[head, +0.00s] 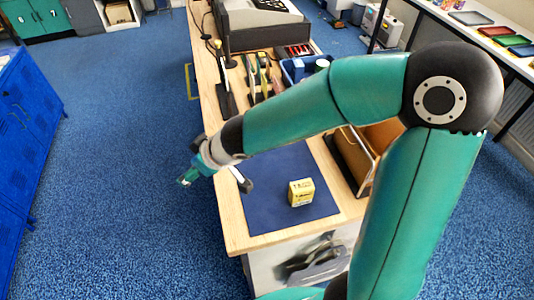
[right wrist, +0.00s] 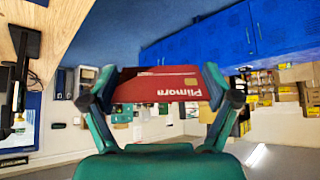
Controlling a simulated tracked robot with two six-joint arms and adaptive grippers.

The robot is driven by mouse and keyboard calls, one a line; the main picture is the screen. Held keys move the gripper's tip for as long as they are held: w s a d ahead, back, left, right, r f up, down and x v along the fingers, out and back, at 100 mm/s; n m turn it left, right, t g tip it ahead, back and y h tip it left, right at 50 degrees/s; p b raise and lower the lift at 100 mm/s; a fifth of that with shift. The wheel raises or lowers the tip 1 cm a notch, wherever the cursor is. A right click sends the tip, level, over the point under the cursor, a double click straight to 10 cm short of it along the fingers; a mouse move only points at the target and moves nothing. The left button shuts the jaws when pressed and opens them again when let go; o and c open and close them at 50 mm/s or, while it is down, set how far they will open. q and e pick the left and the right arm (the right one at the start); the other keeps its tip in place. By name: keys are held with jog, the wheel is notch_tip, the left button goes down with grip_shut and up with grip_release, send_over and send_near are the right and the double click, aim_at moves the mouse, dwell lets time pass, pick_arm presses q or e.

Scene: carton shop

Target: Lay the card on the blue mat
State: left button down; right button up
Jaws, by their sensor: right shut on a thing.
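A red card (right wrist: 165,84) with white lettering and a small gold chip is held between the two fingers of my right gripper (right wrist: 160,92) in the right wrist view. In the head view my right gripper (head: 208,168) is at the left edge of the bench, beside the blue mat's left side. The card cannot be made out in the head view. The blue mat (head: 270,218) lies flat on the near end of the wooden bench. My left gripper is not in view.
A brown file holder (head: 375,145) stands right of the mat, partly behind my arm. Tools and a blue bin (head: 298,68) are further back. The mat's front left is clear.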

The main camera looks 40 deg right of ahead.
jog(key=shift+g, duration=0.3)
jog(key=s+d+f+n+g, duration=0.1)
jog(key=d+n+g, duration=0.1)
jog(key=n, duration=0.1)
jog(key=n+g+h+b, duration=0.5)
jog(key=n+b, duration=0.1)
jog(key=n, duration=0.6)
send_over(267, 177)
jog(key=f, duration=0.5)
jog(key=shift+w+a+f, duration=0.1)
jog(key=shift+w+a, duration=0.05)
jog(key=shift+a, duration=0.25)
jog(key=b+x, duration=0.2)
jog(key=b, duration=0.1)
jog(key=a+b+x, duration=0.1)
jog(key=b+x, duration=0.2)
jog(key=shift+f, duration=0.45)
